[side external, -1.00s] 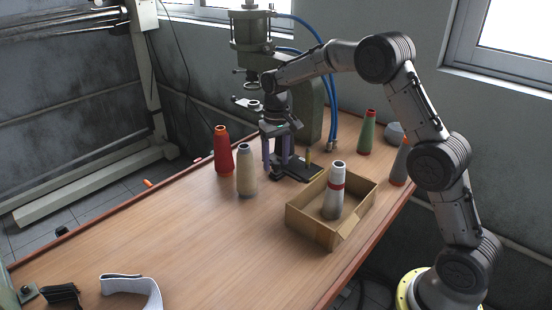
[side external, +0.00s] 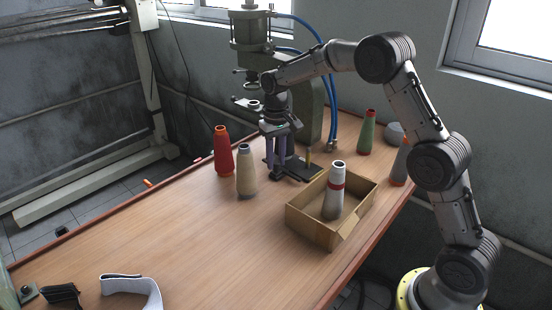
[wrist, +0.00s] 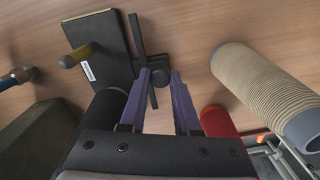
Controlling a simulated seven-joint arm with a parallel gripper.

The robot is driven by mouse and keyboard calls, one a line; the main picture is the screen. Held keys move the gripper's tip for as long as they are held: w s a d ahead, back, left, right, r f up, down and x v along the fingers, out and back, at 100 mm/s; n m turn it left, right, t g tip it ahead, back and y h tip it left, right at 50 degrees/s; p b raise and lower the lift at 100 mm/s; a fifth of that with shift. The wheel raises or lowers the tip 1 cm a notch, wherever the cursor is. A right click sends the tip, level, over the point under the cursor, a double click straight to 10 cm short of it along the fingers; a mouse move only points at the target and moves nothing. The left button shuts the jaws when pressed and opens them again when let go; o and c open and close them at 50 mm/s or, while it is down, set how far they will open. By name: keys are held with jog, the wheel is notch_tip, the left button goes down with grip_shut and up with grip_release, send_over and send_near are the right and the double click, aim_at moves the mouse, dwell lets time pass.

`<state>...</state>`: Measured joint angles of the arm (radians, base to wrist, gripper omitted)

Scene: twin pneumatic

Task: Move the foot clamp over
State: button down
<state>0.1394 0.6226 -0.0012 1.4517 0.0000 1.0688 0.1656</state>
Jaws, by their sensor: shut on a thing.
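The foot clamp (wrist: 137,35) appears to be the black piece with crossed bars and a round knob in the wrist view. It lies against the right edge of a black plate (wrist: 100,45), which bears a brass-coloured post and a white label. My gripper (wrist: 160,82) has its two purple fingers shut on the foot clamp by its knob. In the side view my gripper (side external: 281,160) points down at the left end of the black plate (side external: 300,172), and its fingers mostly hide the clamp. I cannot tell whether the clamp is lifted.
A red cone (side external: 223,155) and a cream cone (side external: 246,173) stand left of my gripper. A cardboard box (side external: 312,225) holding a white cone (side external: 335,190) is in front of the plate. The press (side external: 315,110) stands behind.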

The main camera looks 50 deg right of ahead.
jog(key=shift+d, duration=0.1)
dwell(0.7)
jog(key=shift+d+r, duration=0.1)
jog(key=shift+d, duration=1.6)
jog(key=c, duration=0.6)
grip_release()
notch_tip(320, 180, up, 14)
jog(key=shift+f, duration=0.1)
